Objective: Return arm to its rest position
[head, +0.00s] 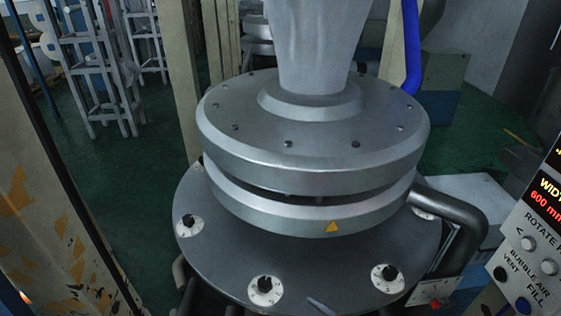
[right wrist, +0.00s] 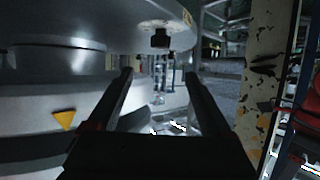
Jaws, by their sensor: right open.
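My right gripper (right wrist: 158,76) shows in the right wrist view with its two dark fingers apart and nothing between them. It is close to the die's round lower plate (right wrist: 100,18), where a black knob (right wrist: 160,38) on a white dial appears just past the fingertips. I cannot tell whether a finger touches it. In the head view the grey metal die (head: 310,170) stands on the lower plate (head: 215,265), which carries several dial knobs (head: 265,289). I cannot clearly identify either gripper in the head view.
A control panel (head: 535,235) with a red display is at the right edge. A bent dark pipe (head: 468,225) is beside the die. A chipped cream post (head: 60,200) stands at left; another (right wrist: 257,90) shows in the right wrist view. Green floor (head: 130,180) lies behind.

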